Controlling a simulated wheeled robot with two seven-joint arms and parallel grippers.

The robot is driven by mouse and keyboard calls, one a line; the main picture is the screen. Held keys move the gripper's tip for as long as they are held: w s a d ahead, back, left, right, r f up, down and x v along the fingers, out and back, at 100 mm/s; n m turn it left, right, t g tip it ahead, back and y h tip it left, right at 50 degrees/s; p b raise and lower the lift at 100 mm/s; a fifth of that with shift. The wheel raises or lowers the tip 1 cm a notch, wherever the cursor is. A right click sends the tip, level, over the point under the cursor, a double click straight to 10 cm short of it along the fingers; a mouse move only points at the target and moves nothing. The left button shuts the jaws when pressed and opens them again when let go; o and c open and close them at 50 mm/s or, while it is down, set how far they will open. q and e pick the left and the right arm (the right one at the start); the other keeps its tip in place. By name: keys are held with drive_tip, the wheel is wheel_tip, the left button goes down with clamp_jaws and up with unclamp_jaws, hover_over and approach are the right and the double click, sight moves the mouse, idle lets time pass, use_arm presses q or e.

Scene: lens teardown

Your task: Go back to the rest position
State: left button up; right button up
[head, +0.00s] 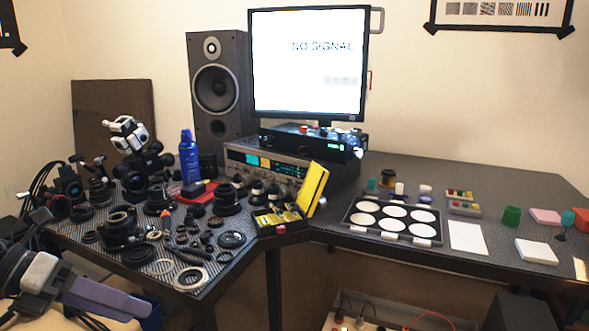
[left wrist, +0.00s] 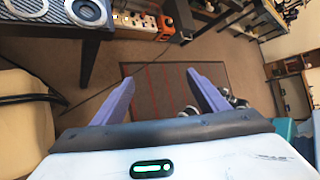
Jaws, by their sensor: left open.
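My left gripper (head: 112,299) is at the lower left of the head view, in front of the table's near left edge and apart from it. Its purple fingers also show in the left wrist view (left wrist: 160,80), spread wide with nothing between them. Beyond them is the floor with a dark mat (left wrist: 160,95). My right gripper does not show in either view.
The table's left part is crowded with lens parts, a camera (head: 120,227) and a blue bottle (head: 189,157). Floor in front looks open.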

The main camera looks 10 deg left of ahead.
use_arm(q)
drive_tip(key=s+d+f+n+t+y+p, duration=0.1)
drive_tip(key=s+f+n+t+y+p, duration=0.3)
drive_tip(key=f+n, duration=0.7)
drive_tip(key=s+d+f+n+t+y+p, duration=0.15)
drive_tip(key=f+n+t, duration=0.45)
drive_tip(key=n, duration=0.8)
drive_tip(key=s+d+f+n+g+p, duration=0.1)
drive_tip(key=s+d+f+n+g, duration=0.2)
drive_tip(key=d, duration=0.4)
drive_tip(key=s+d+f+n+g+y, duration=0.1)
drive_tip(key=s+d+f+n+g, duration=0.1)
drive_tip(key=s+d+f+n, duration=0.4)
drive_tip(key=shift+s+d+n+g+p, duration=0.35)
drive_tip(key=shift+s+d+n+g, duration=0.1)
drive_tip(key=shift+d+n, duration=0.55)
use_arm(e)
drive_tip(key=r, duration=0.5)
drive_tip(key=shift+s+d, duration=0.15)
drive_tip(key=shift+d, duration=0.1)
use_arm(q)
drive_tip(key=shift+f, duration=0.1)
